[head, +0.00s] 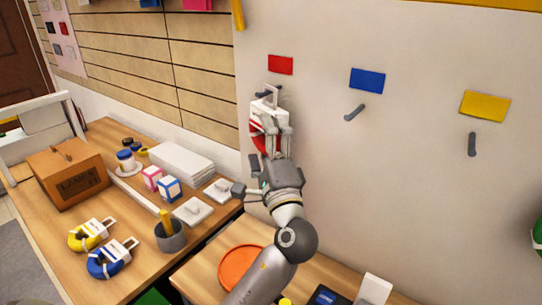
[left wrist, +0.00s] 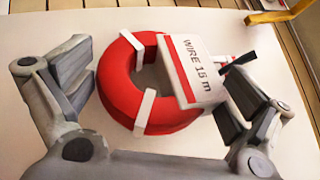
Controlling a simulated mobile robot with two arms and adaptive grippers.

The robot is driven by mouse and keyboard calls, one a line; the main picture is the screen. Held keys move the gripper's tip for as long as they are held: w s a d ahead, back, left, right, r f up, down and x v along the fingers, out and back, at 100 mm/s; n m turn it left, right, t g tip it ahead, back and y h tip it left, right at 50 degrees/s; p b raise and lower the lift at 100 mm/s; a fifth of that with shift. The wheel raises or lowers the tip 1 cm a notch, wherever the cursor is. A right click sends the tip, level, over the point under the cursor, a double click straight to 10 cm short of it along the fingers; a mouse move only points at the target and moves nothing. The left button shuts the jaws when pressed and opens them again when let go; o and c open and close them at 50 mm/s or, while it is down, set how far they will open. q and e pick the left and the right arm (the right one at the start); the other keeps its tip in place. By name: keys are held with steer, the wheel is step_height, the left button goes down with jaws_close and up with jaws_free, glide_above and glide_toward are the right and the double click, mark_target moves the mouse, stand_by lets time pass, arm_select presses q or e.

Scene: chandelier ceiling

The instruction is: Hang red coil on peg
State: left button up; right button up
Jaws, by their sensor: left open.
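The red coil (head: 255,138) is up against the white wall panel, below the red card (head: 281,65). Its white tag reads "WIRE 15 m" and has a loop at its top. The dark peg (head: 262,93) shows beside this loop; whether the loop is around it I cannot tell. The left wrist view shows the coil (left wrist: 122,80) between the spread fingers of my left gripper (left wrist: 155,105), and a dark peg end (left wrist: 238,62) beside the tag. In the head view my left gripper (head: 270,145) is open at the coil and partly covers it. My right gripper is not in view.
A blue card (head: 367,80) and a yellow card (head: 485,106) have grey pegs (head: 355,112) (head: 472,144) below them. Yellow (head: 91,234) and blue (head: 110,260) coils lie on the left table. An orange plate (head: 241,268) lies on the table below my arm.

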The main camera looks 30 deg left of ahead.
arm_select(q)
steer(key=v, duration=1.1)
steer(key=shift+d, duration=0.15)
steer(key=shift+s, duration=0.15)
